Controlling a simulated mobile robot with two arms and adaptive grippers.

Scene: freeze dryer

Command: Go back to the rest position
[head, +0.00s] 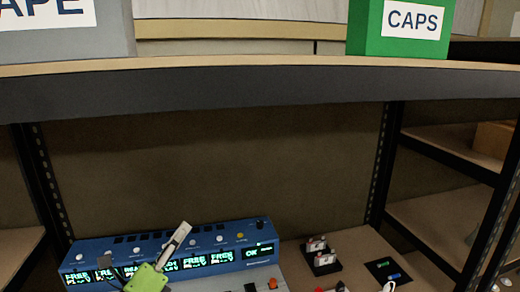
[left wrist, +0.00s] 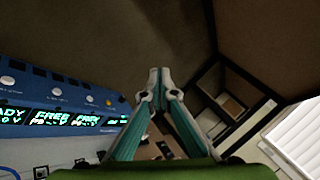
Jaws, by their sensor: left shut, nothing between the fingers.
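My left gripper (head: 184,228) rises in front of the blue freeze dryer panel (head: 227,261), with its green body low and its pale fingers pointing up and right. In the left wrist view the fingers of my left gripper (left wrist: 159,73) meet at the tips, with nothing between them. The blue panel (left wrist: 60,93) also shows at the left there, apart from the fingers. Its lit displays show several "FREE" readings and one "OK". My right gripper does not show in either view.
A shelf (head: 260,88) crosses above the panel, carrying a green "CAPS" box (head: 400,43) and a grey "TAPE" box (head: 70,45). A small black rack (head: 321,263) with vials stands right of the panel. Shelving (head: 440,152) stands at the right.

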